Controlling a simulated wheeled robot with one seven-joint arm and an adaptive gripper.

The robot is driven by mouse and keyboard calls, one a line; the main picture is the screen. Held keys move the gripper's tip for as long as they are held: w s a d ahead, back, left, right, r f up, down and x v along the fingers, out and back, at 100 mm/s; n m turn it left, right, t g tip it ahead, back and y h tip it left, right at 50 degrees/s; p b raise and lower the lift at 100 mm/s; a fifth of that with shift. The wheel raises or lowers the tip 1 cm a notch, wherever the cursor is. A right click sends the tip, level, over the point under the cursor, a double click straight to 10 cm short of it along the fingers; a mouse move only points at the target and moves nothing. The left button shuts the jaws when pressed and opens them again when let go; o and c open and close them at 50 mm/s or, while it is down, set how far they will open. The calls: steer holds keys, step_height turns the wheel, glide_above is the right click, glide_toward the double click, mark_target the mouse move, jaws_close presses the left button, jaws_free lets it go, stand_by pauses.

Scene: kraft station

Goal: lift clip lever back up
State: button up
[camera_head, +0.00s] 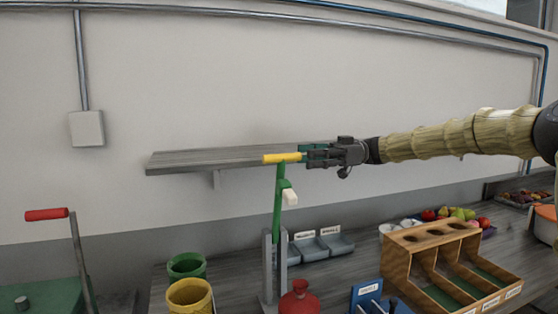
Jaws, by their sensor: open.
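The lever has a green arm (278,205) with a yellow crosswise handle (278,158) at its top. The arm stands nearly upright at the top of a grey post (268,270) on the bench. A small cream block (290,198) sits on a green bracket beside the arm. My gripper (306,153) reaches in from the right at the height of the yellow handle. Its jaws are open, with the tips at or very near the handle's right end. I cannot tell whether they touch it. Nothing is visibly held.
A grey wall shelf (215,159) lies behind the handle. A red flask (300,300) stands at the post's foot. Green (187,266) and yellow (190,296) cups stand left; a wooden compartment box (396,262) stands right. A red-handled lever (46,214) is far left.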

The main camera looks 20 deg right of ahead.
mark_target(286, 158)
steer(key=a+p, duration=0.2)
steer(key=a, duration=0.7)
steer(key=shift+s, duration=0.15)
jaws_close()
